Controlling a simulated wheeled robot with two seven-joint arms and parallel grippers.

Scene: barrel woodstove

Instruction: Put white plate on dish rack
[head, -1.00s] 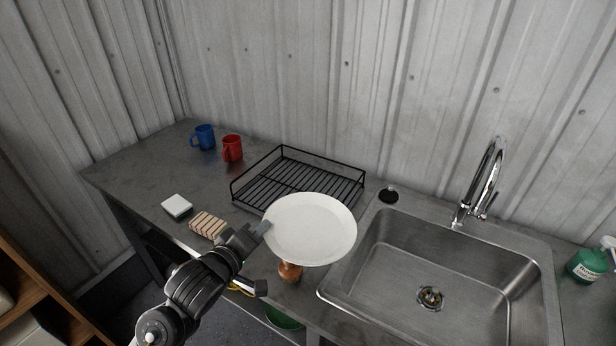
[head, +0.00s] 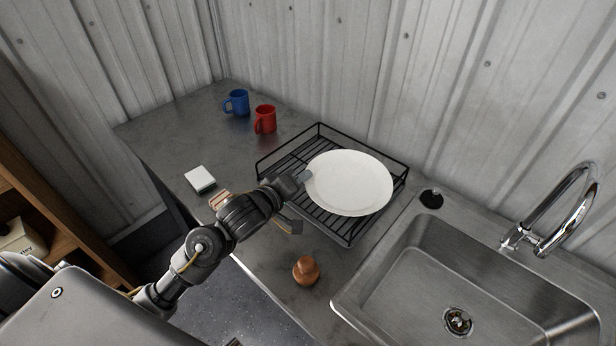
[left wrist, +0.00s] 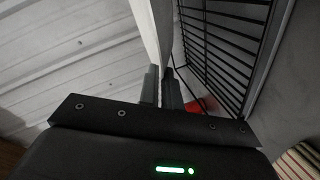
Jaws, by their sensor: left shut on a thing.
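The white plate (head: 349,183) is over the black wire dish rack (head: 275,166) in the head view, roughly level, covering much of its right part. My left gripper (head: 306,180) is shut on the plate's left rim. In the left wrist view the plate (left wrist: 150,40) shows nearly edge-on between the fingers (left wrist: 161,88), with the rack's bars (left wrist: 225,45) to the right. I cannot tell whether the plate touches the rack. My right gripper is not in view.
A blue mug (head: 237,102) and a red mug (head: 265,119) stand left of the rack. A sponge (head: 200,179), a striped item (head: 220,200) partly behind my arm, and a brown pot-like object (head: 306,270) are on the counter. The sink (head: 440,270) lies right.

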